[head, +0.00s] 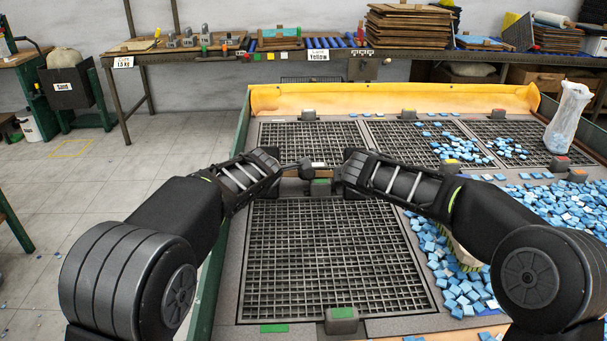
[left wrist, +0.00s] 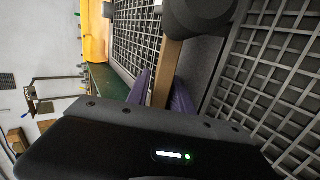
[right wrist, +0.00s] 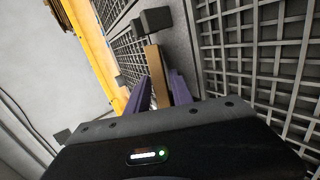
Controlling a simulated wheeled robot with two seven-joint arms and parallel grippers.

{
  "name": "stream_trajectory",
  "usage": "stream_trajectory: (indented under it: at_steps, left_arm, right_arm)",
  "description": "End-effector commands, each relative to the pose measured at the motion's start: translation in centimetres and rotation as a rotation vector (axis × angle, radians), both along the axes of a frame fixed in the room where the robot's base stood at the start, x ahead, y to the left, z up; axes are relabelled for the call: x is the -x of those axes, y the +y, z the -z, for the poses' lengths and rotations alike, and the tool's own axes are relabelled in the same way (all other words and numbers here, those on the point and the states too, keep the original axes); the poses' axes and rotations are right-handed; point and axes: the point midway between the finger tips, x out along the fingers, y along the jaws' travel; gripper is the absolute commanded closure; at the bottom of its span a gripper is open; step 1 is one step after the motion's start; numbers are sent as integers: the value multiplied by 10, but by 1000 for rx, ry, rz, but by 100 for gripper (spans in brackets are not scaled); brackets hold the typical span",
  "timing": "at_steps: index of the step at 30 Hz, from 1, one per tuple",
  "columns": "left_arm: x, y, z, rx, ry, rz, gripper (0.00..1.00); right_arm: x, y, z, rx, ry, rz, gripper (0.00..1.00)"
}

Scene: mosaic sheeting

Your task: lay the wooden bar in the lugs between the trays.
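The wooden bar (left wrist: 168,72) is a narrow tan strip, also in the right wrist view (right wrist: 157,78). My left gripper (head: 282,172) and right gripper (head: 343,172) face each other along it, their purple fingers on either side of it. Both appear shut on it. In the head view the arms hide most of the bar. It runs along the strip between the near tray (head: 330,318) and the far left tray (head: 310,135). A dark lug with a white top (head: 318,164) and one with a green top (head: 320,187) stand between the grippers. Whether the bar is seated cannot be told.
Blue tiles (head: 530,205) lie loose right of the near tray and on the far trays. A bag of tiles (head: 568,115) stands at the far right. A green-marked block (head: 341,319) stands at the near tray's front edge. A brush lies partly behind my right arm.

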Motion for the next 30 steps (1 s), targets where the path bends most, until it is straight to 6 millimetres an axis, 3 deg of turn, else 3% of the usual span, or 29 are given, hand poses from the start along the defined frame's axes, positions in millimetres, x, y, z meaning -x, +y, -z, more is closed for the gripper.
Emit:
stream_trajectory:
  at_steps: [5,15,30]
  left_arm:
    - [0,0,0,0,0,0,73]
    - [0,0,0,0,0,0,100]
    - [0,0,0,-1,0,1,100]
  right_arm:
    - [0,0,0,0,0,0,73]
    - [0,0,0,0,0,0,100]
    - [0,0,0,0,0,0,100]
